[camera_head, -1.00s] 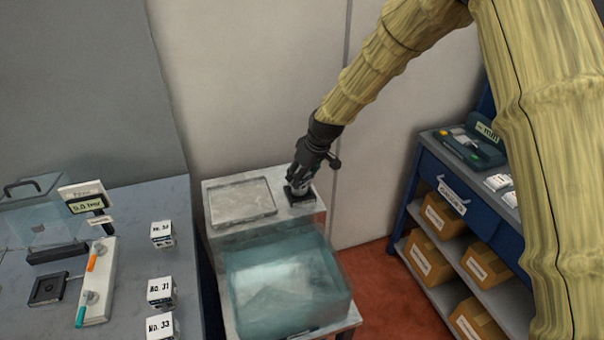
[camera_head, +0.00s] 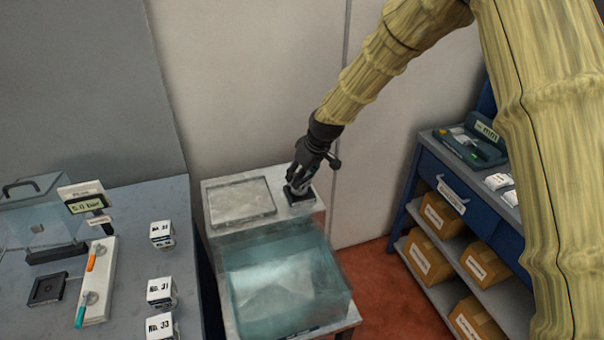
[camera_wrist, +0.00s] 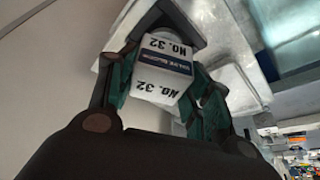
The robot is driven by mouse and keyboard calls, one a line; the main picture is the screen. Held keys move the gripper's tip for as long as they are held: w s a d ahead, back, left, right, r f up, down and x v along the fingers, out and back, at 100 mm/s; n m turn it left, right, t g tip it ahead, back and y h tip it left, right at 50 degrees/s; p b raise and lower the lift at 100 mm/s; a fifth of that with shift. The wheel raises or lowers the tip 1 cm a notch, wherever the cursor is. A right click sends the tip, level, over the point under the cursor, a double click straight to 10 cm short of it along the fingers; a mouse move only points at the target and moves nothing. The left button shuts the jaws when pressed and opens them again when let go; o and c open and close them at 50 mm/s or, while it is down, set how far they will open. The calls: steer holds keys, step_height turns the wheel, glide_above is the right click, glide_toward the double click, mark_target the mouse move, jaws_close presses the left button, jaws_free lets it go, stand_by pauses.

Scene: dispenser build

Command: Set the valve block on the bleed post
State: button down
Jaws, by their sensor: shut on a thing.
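My gripper (camera_head: 298,184) is at the back right of the tank stand, low over a dark square base (camera_head: 302,201), which I take for the bleed post's foot. In the wrist view, my gripper (camera_wrist: 163,88) is shut on a white block (camera_wrist: 162,72) marked No. 32 with a dark blue label band, which I take for the valve block. The block's far end is at or close to the dark base (camera_wrist: 176,18). The post itself is hidden, and I cannot tell whether the block is fully seated.
A clear water tank (camera_head: 285,280) stands just in front of my gripper, and a shallow tray (camera_head: 241,202) lies to its left. White numbered boxes (camera_head: 160,291) and a gauge display (camera_head: 86,204) are on the left bench. A blue shelf unit (camera_head: 447,185) with cartons stands at right.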

steer(key=shift+f, duration=0.55)
stand_by(0.6)
steer(key=c, duration=0.9)
jaws_free()
steer(key=shift+r, duration=0.1)
steer(key=p+v, duration=0.5)
steer(key=v, duration=0.6)
stand_by(0.4)
